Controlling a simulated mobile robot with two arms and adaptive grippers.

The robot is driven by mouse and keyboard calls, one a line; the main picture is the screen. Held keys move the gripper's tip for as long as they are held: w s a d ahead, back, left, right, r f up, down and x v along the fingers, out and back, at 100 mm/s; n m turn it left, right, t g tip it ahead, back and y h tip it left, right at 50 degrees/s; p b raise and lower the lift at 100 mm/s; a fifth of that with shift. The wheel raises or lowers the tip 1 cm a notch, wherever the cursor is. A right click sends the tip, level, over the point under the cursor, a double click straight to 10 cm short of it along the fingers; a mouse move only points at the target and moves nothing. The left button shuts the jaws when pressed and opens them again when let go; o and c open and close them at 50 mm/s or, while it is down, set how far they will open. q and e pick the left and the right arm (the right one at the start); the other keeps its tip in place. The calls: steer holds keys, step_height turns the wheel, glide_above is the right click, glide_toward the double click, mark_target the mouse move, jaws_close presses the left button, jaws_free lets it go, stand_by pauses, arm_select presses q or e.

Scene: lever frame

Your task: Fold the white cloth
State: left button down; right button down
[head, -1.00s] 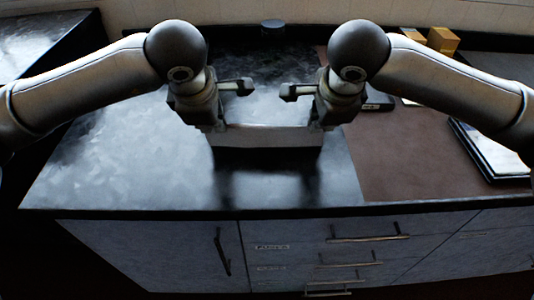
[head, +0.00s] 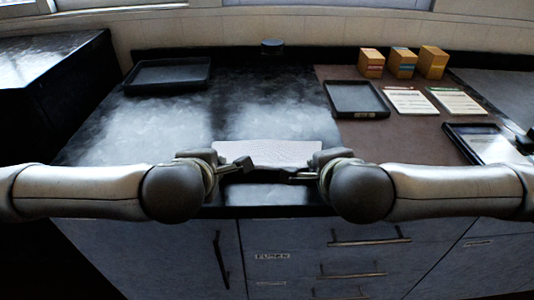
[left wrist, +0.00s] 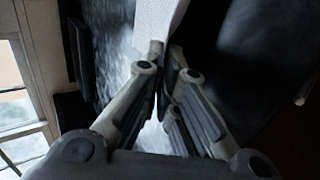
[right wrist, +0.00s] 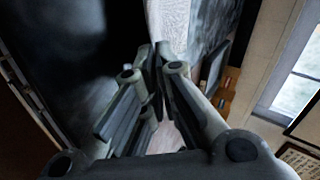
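The white cloth (head: 268,152) shows in the head view as a pale strip between my two hands, near the counter's front edge. My left gripper (head: 240,166) is at its near left side and my right gripper (head: 297,175) at its near right side. In the left wrist view, the cloth (left wrist: 158,20) runs to the nearly closed fingertips (left wrist: 166,62). In the right wrist view, the cloth (right wrist: 168,25) likewise meets the closed fingertips (right wrist: 157,62). Both grippers look shut on it; the exact pinch points are hidden by the fingers.
The dark counter (head: 150,130) is clear left of and behind the cloth. A black tray (head: 168,76) stands at the back left, and a smaller one (head: 357,98) on a brown mat (head: 400,150). Wooden boxes (head: 402,63), printed cards (head: 408,101) and a dark-framed panel (head: 487,145) are at the right.

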arm_select(q)
steer(key=c, duration=2.2)
jaws_free()
arm_select(e)
steer(key=c, duration=2.2)
jaws_free()
arm_select(q)
steer(key=o, duration=0.8)
arm_select(e)
steer(key=o, duration=0.8)
arm_select(q)
steer(key=shift+o, duration=0.2)
arm_select(e)
steer(key=shift+o, duration=0.2)
